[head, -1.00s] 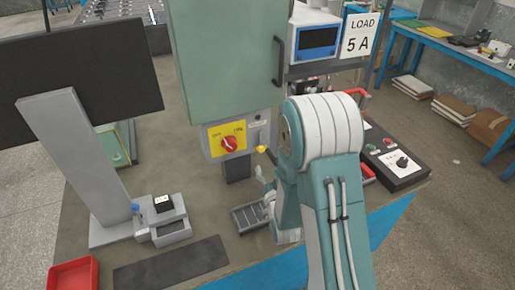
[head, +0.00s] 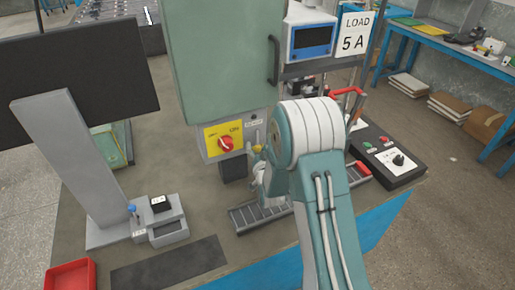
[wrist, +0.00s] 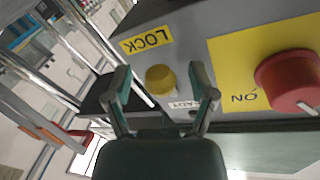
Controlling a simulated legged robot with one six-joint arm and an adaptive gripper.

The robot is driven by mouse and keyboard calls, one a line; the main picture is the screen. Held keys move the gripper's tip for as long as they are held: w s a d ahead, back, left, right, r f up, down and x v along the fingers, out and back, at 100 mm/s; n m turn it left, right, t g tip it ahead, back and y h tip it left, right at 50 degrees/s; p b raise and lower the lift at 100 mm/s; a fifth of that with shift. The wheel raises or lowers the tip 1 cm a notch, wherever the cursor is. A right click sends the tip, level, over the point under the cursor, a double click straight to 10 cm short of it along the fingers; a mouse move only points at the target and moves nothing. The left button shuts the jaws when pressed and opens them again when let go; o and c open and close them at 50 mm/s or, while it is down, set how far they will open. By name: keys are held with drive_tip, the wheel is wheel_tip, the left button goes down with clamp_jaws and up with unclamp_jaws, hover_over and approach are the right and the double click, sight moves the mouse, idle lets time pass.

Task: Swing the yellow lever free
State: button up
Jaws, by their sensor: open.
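The yellow lever (head: 258,149) shows as a small yellow knob at the lower right of the green cabinet's grey switch panel, partly beside my arm. In the wrist view its round yellow end (wrist: 160,79) appears between my two fingertips, with a clear gap on each side. Its shaft is hidden behind the knob. A yellow LOCK label (wrist: 146,40) is beside it. My gripper (wrist: 161,85) is open and empty. I cannot tell how deep the knob lies between the fingers. In the head view my arm hides most of the gripper.
A red rotary knob (head: 226,143) on a yellow plate is left of the lever; it also shows close to the right finger in the wrist view (wrist: 288,80). The green cabinet (head: 222,60) stands above. A black control box (head: 385,160) is to the right.

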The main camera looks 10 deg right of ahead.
clamp_jaws()
drive_tip(key=shift+w+d+n+t, duration=0.1)
drive_tip(key=shift+d+n+t, duration=0.35)
drive_tip(key=shift+n, duration=0.85)
drive_tip(key=shift+d, duration=0.1)
unclamp_jaws()
drive_tip(key=shift+g, duration=0.25)
drive_tip(key=s, duration=1.2)
drive_tip(key=shift+f, duration=0.4)
